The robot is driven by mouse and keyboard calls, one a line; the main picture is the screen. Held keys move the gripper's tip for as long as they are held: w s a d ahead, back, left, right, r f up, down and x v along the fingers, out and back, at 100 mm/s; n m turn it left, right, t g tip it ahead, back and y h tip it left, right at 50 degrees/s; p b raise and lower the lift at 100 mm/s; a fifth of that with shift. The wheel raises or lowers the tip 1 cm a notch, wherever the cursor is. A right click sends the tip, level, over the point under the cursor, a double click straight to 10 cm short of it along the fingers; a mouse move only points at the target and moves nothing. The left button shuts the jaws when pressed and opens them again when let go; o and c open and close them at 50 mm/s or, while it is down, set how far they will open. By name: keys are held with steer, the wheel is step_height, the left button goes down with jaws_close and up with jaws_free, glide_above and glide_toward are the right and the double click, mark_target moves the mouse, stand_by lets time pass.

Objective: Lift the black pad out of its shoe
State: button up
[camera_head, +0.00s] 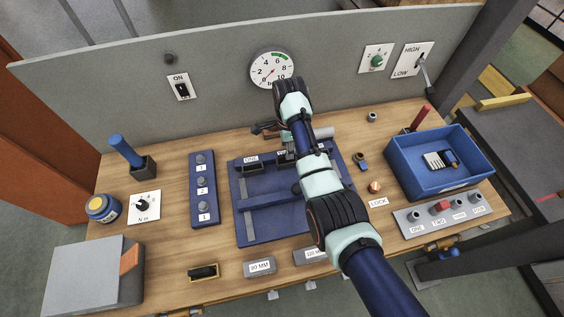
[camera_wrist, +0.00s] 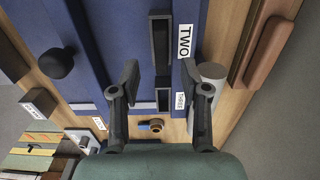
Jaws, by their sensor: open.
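A small black pad (camera_head: 203,271) sits in a tan tray-like holder, which looks like its shoe (camera_head: 204,278), at the front of the bench, left of centre. The wrist view does not clearly show it. My gripper (camera_wrist: 160,80) is open and empty, with two dark fingers apart. It is over the rear of the blue fixture (camera_wrist: 110,30), around the dark slots near the labels TWO (camera_wrist: 185,40) and THREE (camera_wrist: 180,101). The pad is well to the front and left of my arm's end.
A grey cylinder (camera_wrist: 212,72) lies beside my right finger. Grey blocks (camera_head: 260,267) stand right of the pad, and a grey sloped box (camera_head: 90,280) to its left. A blue bin (camera_head: 400,178) is at the right.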

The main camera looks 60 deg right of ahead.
step_height(320, 180, down, 5)
steer(key=shift+f+b, duration=0.1)
steer(key=shift+b, duration=0.55)
steer(key=shift+w, duration=0.1)
jaws_close()
